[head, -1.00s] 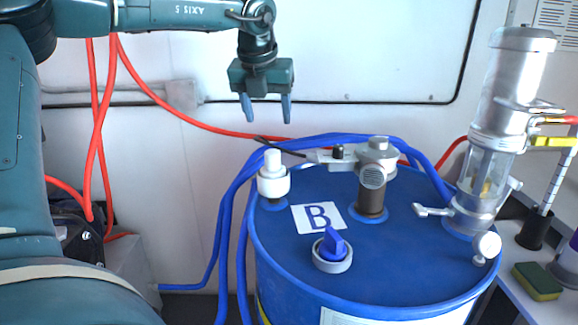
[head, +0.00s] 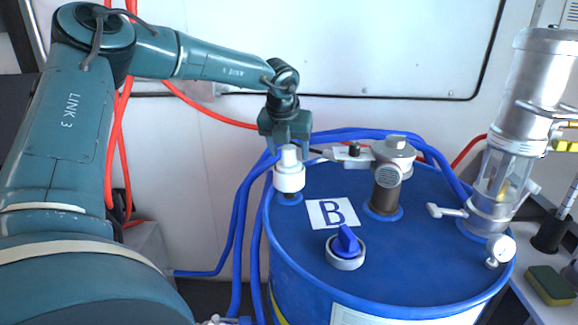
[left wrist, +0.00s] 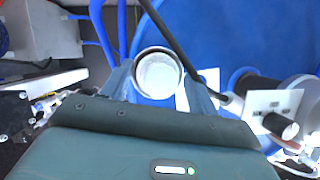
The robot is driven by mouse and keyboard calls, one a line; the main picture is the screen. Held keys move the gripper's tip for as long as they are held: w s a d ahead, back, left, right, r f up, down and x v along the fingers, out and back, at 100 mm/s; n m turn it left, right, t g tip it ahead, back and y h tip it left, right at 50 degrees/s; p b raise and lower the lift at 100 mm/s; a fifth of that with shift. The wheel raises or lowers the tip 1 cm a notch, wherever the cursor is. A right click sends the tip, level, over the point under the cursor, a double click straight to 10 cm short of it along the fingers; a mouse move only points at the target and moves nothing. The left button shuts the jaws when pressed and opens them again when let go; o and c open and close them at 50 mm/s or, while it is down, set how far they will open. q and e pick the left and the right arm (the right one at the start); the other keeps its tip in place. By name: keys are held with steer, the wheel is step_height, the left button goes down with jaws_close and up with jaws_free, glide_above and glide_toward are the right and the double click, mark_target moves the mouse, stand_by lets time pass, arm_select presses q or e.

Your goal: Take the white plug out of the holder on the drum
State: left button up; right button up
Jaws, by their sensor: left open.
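The white plug (head: 289,157) stands upright in its wider white holder (head: 289,181) near the left rim of the blue drum (head: 420,250). My left gripper (head: 288,146) points down over the plug, with its fingers open at the height of the plug's upper part. In the left wrist view the plug's round white top (left wrist: 157,76) shows between the two fingertips of my left gripper (left wrist: 157,84). I cannot tell whether either finger touches it. My right gripper is not in view.
A valve fitting (head: 387,180) with a grey side arm, a blue-handled cap (head: 346,247) and a sheet marked B (head: 332,212) are on the drum top. A metal-and-glass cylinder (head: 515,140) stands at right. Blue hoses (head: 240,220) run behind and left of the drum.

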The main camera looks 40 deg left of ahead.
arm_select(q)
steer(key=shift+f, duration=0.2)
steer(key=shift+c, duration=0.6)
jaws_close()
